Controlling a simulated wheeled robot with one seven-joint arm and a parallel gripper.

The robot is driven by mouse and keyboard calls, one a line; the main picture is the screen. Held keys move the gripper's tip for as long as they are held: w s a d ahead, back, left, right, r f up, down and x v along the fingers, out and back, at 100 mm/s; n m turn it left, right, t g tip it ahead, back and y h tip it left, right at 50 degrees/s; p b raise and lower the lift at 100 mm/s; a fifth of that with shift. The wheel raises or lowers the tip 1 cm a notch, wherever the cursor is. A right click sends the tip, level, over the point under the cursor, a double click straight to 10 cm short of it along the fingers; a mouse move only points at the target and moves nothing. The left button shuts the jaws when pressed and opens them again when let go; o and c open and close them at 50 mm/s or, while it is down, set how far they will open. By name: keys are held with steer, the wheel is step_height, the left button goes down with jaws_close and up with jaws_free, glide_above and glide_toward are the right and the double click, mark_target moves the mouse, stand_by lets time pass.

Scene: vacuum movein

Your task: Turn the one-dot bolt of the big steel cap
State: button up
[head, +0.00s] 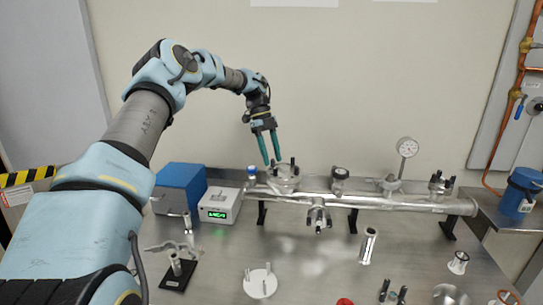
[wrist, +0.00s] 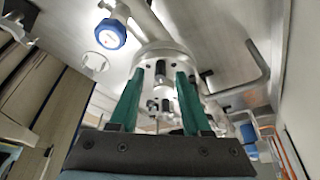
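The big steel cap (head: 284,180) sits on the left end of the long steel pipe, with dark upright bolts around it. In the wrist view the cap (wrist: 166,50) lies beyond my fingers. My gripper (head: 271,163) points down over the cap, its two green fingers apart. In the wrist view a dark-topped bolt (wrist: 160,70) shows between the fingertips, with a gap on each side. I cannot tell how far past the tips it lies. Dot marks on the bolts are too small to read, so I cannot tell which is the one-dot bolt.
A blue box (head: 180,188) and a white meter with a green display (head: 219,207) stand left of the cap. A blue knob (wrist: 111,33) is close beside it. Loose parts, including a white disc (head: 260,283), lie in front.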

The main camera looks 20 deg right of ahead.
steer(key=shift+r, duration=0.1)
steer(key=b+v, duration=0.1)
steer(key=v, duration=0.9)
steer(key=shift+r, duration=0.3)
steer(key=shift+w, duration=0.1)
